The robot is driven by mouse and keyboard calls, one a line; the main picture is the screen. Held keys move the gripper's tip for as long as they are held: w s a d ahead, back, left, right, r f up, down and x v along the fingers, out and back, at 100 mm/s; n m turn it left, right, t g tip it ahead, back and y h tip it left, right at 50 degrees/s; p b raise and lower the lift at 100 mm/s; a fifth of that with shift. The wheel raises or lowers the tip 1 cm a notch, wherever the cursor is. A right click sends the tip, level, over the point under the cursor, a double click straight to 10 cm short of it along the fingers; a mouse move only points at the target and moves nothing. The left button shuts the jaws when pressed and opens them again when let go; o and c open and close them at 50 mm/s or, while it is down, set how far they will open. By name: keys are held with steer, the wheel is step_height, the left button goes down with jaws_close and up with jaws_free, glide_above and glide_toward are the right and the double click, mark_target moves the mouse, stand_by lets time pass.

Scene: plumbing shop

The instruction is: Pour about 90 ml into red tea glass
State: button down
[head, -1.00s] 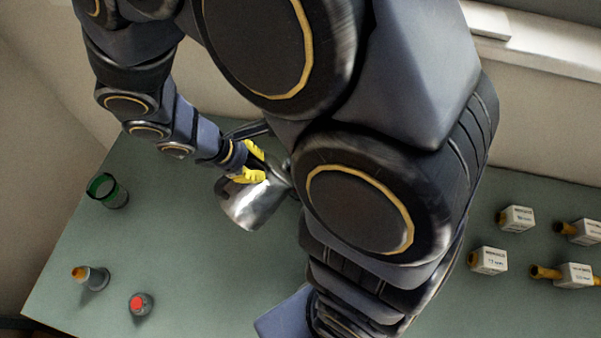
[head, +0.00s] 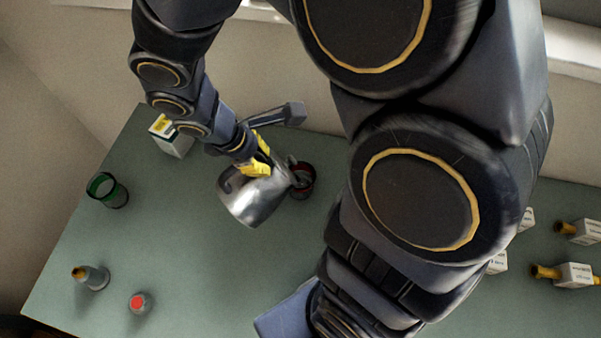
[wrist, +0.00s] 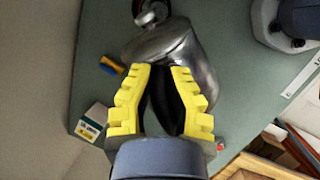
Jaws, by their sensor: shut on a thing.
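A shiny metal pot (head: 248,203) is held by my gripper (head: 262,160), whose yellow fingers are shut on it near its upper side. It also shows in the wrist view (wrist: 190,55), beyond the yellow fingers (wrist: 160,75). The pot looks tilted, with its spout end toward the right. The red tea glass (head: 308,184) stands right beside that spout end and is partly hidden by it. In the wrist view the red glass (wrist: 150,5) shows only in part at the top edge. I cannot see any liquid or how full the glass is.
A green glass (head: 116,197) stands at the left. A grey bottle with an orange top (head: 95,278) and a red-topped item (head: 142,304) are at the front left. A white box (head: 172,143) is at the back left.

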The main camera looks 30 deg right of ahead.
mark_target(241, 180)
steer(key=shift+d+r+y+p, duration=0.25)
steer(key=shift+d+y, duration=0.2)
steer(key=shift+d, duration=0.3)
steer(key=shift+d+r+y+p, duration=0.2)
steer(key=shift+d+y, duration=0.25)
steer(key=shift+d, duration=0.25)
stand_by(0.9)
steer(key=a+h, duration=0.1)
steer(key=a+f+h, duration=0.1)
steer(key=a, duration=0.1)
steer(key=shift+a, duration=0.1)
steer(key=shift+s+a+f+h, duration=0.1)
steer(key=shift+a+f+h, duration=0.5)
steer(key=shift+a+h, duration=0.4)
steer(key=shift+a+f+h, duration=0.75)
steer(key=shift+f+h, duration=0.05)
steer(key=shift+h, duration=0.4)
